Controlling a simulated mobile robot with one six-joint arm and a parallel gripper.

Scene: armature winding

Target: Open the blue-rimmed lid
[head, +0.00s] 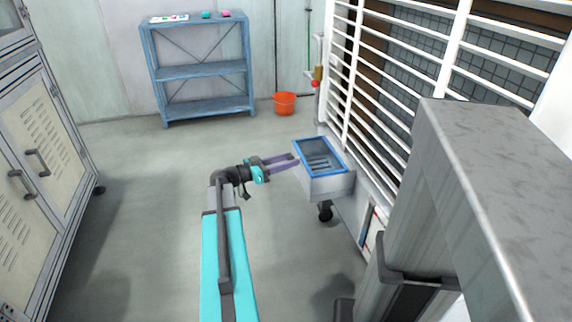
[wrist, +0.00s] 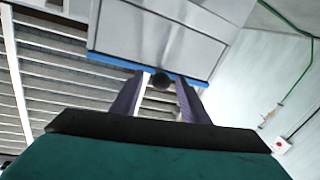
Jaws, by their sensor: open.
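The blue-rimmed lid (head: 337,145) is on top of a small grey box beside the white barred wall. Slats show inside its blue frame; I cannot tell from this whether a clear panel covers them. In the wrist view, its blue edge (wrist: 118,62) runs along a grey panel, with a dark round knob (wrist: 161,81) near it. My gripper (head: 295,161) is open at the left side of the box, its purple fingers pointing at it. In the wrist view, the knob shows between the fingertips (wrist: 162,86); I cannot tell whether they touch it.
The grey box (head: 327,186) has a caster (head: 325,212) below. A large grey metal structure (head: 480,180) fills the right foreground. A blue shelf (head: 202,71) and an orange bucket (head: 285,103) stand at the back. Cabinets (head: 40,150) line the left. The floor between is clear.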

